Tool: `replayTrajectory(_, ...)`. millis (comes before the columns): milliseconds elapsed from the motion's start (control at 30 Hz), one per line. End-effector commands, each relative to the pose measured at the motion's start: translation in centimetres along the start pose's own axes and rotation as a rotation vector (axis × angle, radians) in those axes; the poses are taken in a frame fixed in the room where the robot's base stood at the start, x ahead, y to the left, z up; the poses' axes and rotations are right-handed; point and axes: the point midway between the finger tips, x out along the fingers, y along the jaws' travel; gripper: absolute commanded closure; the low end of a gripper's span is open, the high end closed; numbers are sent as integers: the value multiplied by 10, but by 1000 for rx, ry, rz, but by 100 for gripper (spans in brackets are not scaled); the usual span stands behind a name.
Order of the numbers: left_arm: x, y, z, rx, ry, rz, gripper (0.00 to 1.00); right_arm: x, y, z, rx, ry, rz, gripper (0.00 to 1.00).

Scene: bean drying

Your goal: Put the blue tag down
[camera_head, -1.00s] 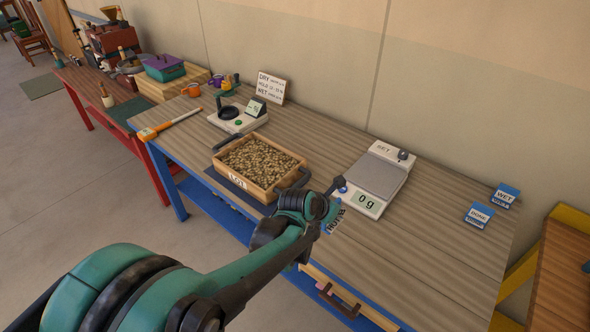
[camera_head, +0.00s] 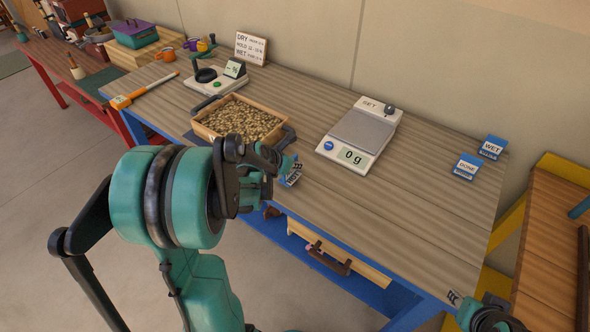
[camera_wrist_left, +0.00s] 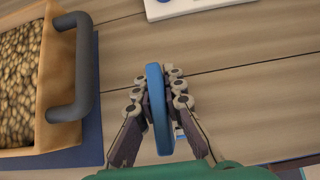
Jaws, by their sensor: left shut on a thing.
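My left gripper (camera_head: 272,162) is shut on the blue tag (camera_head: 291,173), just right of the bean tray's near corner at the table's front edge. The left wrist view shows the tag (camera_wrist_left: 158,110) edge-on and upright between the two fingers (camera_wrist_left: 157,97). It is over or close to the tabletop (camera_wrist_left: 215,100); I cannot tell whether it touches. Two other blue-and-white tags, WET (camera_head: 493,147) and DONE (camera_head: 466,167), stand at the table's right end.
A wooden tray of beans (camera_head: 205,129) with dark handles is left of the gripper. A white scale (camera_head: 369,126) reading 0 g stands behind and right. A small meter (camera_head: 215,82) and a DRY/HOLD/WET sign (camera_head: 250,47) are at the back. The table's right-front part is clear.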

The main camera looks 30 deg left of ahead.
Motion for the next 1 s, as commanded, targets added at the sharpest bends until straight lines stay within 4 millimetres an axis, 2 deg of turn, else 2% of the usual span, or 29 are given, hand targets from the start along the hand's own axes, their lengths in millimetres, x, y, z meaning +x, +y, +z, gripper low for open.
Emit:
replayTrajectory(67,11,0,-10,0,0,0,100,8,0,6,0,0,0,69)
replayTrajectory(467,14,0,-13,0,0,0,100,10,0,7,0,0,0,69)
replayTrajectory(500,13,0,-13,0,0,0,80,9,0,7,0,0,0,69)
replayTrajectory(533,12,0,-12,0,0,0,72,9,0,6,0,0,0,69)
replayTrajectory(567,12,0,-12,0,0,0,70,9,0,6,0,0,0,69)
replayTrajectory(867,12,0,-11,0,0,0,70,8,0,6,0,0,0,69)
replayTrajectory(1000,-1,0,-8,-1,0,2,70,2,0,1,0,0,0,69)
